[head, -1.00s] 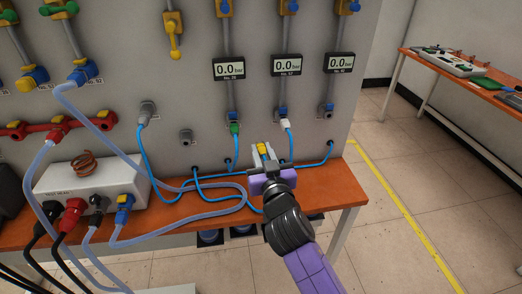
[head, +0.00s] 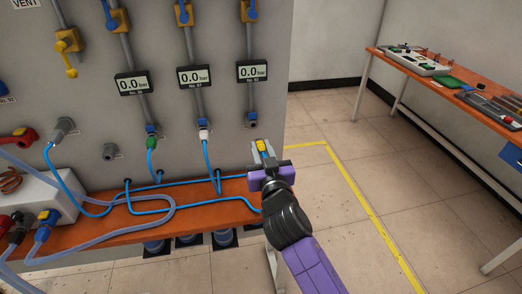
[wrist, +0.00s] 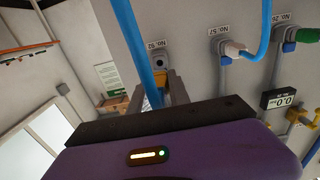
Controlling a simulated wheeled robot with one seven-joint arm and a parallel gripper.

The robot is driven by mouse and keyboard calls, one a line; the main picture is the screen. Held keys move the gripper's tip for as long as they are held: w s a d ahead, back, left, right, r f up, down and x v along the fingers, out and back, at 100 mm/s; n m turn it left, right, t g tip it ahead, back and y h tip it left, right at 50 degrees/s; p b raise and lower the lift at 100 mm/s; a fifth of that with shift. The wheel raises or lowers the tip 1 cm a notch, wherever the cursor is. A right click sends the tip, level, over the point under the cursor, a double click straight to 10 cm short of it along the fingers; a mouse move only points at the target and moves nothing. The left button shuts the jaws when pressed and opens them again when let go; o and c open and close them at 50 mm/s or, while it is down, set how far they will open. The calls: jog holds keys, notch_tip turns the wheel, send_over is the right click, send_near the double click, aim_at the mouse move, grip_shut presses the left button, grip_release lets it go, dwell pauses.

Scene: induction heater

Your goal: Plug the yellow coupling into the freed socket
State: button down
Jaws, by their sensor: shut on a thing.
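My gripper (head: 264,151) is shut on the yellow coupling (head: 262,146), which shows between the fingertips at the right end of the panel. A blue hose runs from it. In the wrist view my gripper (wrist: 166,90) hides much of the coupling; a bit of yellow (wrist: 157,77) and the blue hose (wrist: 143,50) show. An empty socket (head: 251,119) with a blue collar is below the rightmost gauge, above and left of the coupling. It also shows in the wrist view (wrist: 159,61), just beyond the fingers. The coupling looks apart from it; exact depth is unclear.
A green coupling (head: 151,143) and a white coupling (head: 204,136) sit in the neighbouring sockets. A capped grey port (head: 109,151) is lower left. The orange shelf (head: 110,240) carries loose blue hoses below. Open floor lies right of the panel; another table (head: 430,70) stands beyond.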

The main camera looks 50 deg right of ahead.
jog(key=x, duration=0.6)
jog(key=shift+w+d+p, duration=0.3)
jog(key=shift+p, duration=0.15)
jog(key=shift+w+d+b, duration=0.35)
jog(key=shift+w+b, duration=0.2)
jog(key=shift+b, duration=0.1)
dwell(2.7)
jog(key=c, duration=1.1)
grip_release()
jog(key=shift+c, duration=0.2)
jog(key=b+v, duration=0.1)
jog(key=v, duration=0.5)
jog(key=shift+s+a+b, duration=0.25)
jog(key=shift+s+b, duration=0.05)
jog(key=shift+b, duration=0.1)
jog(key=shift+s+a, duration=0.3)
jog(key=shift+s, duration=0.15)
